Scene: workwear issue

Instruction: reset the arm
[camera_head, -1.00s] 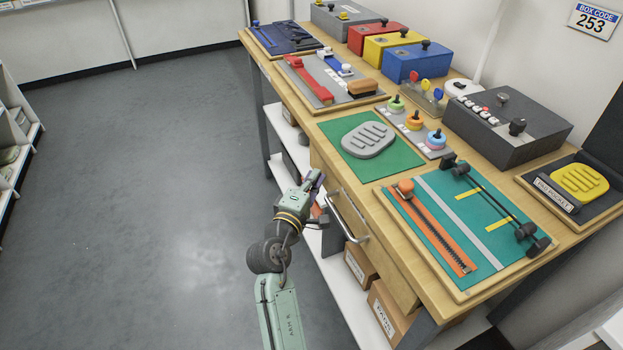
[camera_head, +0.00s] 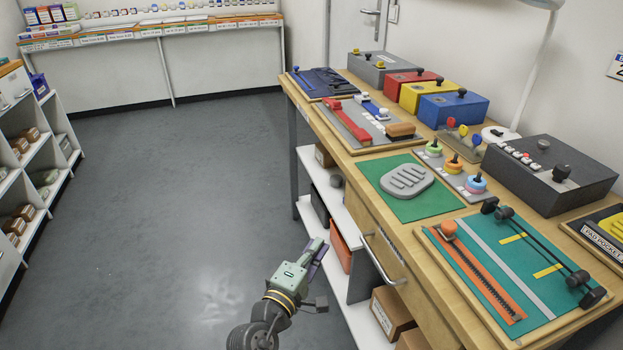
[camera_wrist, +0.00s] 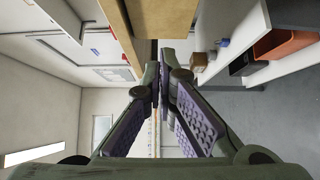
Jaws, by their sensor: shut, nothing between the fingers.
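My gripper (camera_head: 317,248) is at the lower middle of the head view, over the grey floor to the left of the wooden workbench (camera_head: 434,268). It is clear of the bench's drawer front and lower shelf. In the wrist view the two purple-padded fingers (camera_wrist: 162,82) meet at their tips with nothing between them. My arm reaches up from the bottom edge of the head view, with its lower part out of view.
The bench carries a green mat with a grey pad (camera_head: 406,181), a teal board (camera_head: 512,262) and a dark grey control box (camera_head: 552,174). A drawer handle (camera_head: 383,258) sticks out near my gripper. Shelves (camera_head: 32,150) stand at left; open floor lies between.

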